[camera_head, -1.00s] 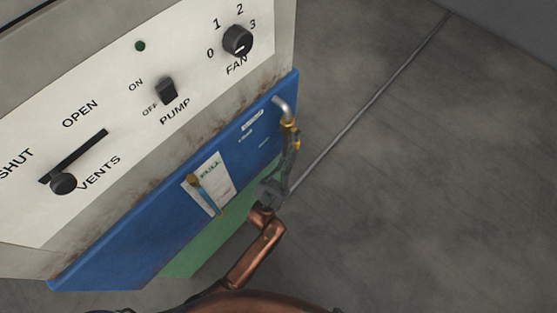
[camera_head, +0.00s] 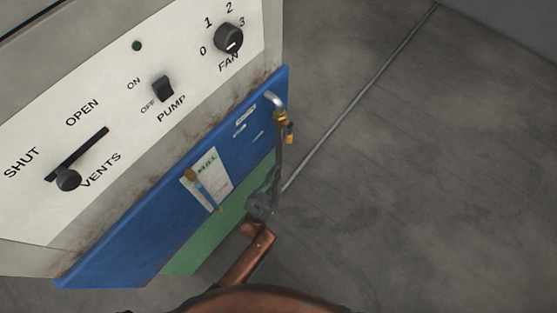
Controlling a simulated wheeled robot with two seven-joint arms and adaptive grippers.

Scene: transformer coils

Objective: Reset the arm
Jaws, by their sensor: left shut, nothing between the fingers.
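My left arm comes in from the bottom edge with copper-coloured links. Its dark grey left gripper (camera_head: 273,178) points upward in front of the lower right part of the cabinet. It is shut and holds nothing. A bent silver pipe with a brass fitting (camera_head: 280,117) lies just beyond the gripper, at the right edge of the blue panel (camera_head: 130,235). I cannot tell whether the gripper touches the pipe's lower parts. My right gripper is not in view.
The white control panel (camera_head: 115,110) carries a fan knob (camera_head: 229,38), a pump switch (camera_head: 163,88) and a vents lever (camera_head: 69,180) at its slot's lower end. A white label with a gauge (camera_head: 208,187) and a green area (camera_head: 200,252) lie below. The grey floor (camera_head: 420,180) at right is clear.

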